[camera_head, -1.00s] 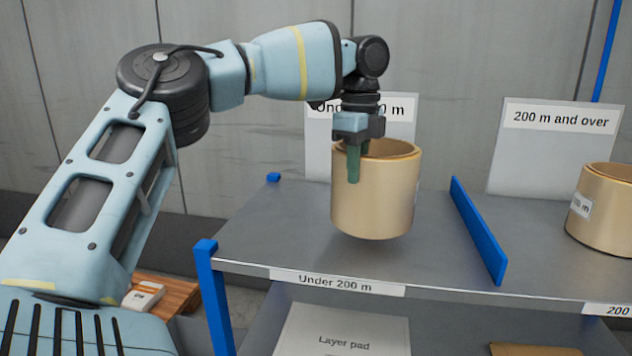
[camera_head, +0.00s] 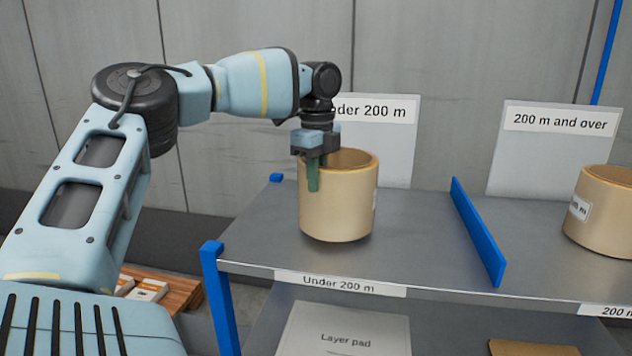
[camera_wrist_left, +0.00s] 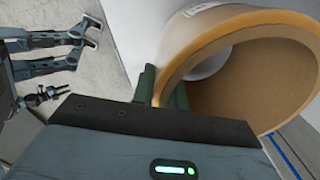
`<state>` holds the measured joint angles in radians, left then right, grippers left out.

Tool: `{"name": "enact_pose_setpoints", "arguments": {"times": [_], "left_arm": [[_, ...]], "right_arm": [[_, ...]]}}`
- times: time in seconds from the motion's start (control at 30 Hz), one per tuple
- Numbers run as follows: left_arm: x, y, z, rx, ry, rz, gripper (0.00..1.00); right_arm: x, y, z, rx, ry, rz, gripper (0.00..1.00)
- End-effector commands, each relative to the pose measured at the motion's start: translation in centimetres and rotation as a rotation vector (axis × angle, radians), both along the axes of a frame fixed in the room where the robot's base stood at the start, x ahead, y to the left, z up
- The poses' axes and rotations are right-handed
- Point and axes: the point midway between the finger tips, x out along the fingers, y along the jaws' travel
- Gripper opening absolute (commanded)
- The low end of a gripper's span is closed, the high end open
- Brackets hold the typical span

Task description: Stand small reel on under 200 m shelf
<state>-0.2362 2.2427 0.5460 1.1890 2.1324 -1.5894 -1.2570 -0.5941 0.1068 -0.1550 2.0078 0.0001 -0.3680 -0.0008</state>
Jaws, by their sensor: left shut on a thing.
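The small reel (camera_head: 340,205) is a tan, hollow cylinder, upright over the left part of the shelf marked "Under 200 m" (camera_head: 255,235). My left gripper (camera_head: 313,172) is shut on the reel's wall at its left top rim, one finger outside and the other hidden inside. The reel's underside is at or just above the shelf; I cannot tell if it touches. In the left wrist view the reel (camera_wrist_left: 240,60) shows its open end, with its wall between the green fingers (camera_wrist_left: 165,90). My right gripper is not in view.
A blue divider (camera_head: 477,230) stands right of the reel. Beyond it, another tan reel (camera_head: 603,212) stands in the "200 m and over" section. A blue post (camera_head: 216,290) marks the shelf's left front corner. A layer pad (camera_head: 345,335) lies on the level below.

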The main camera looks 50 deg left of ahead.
Motion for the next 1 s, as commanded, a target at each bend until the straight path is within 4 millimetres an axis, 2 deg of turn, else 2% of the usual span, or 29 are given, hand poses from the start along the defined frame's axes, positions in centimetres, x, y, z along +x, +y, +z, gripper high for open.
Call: {"name": "enact_pose_setpoints", "arguments": {"times": [0.2, 0.57, 0.6, 0.73, 1.0], "left_arm": [[0.1, 0.0, -1.2, 0.002, -0.009, 0.001, 0.0], [0.1, 0.0, -1.5, 0.0, -0.008, 0.001, 0.0], [0.0, 0.0, -1.8, 0.001, -0.003, 0.002, 0.17], [0.0, 0.0, -1.7, 0.001, -0.003, 0.002, 0.34], [0.1, 0.0, -1.7, 0.001, -0.002, 0.002, 0.37]], "right_arm": [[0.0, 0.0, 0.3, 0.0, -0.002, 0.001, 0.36], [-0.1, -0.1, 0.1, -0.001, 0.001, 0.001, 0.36], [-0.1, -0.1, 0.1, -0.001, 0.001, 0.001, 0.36], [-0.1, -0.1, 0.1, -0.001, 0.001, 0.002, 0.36], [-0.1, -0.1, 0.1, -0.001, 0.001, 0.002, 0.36]]}}
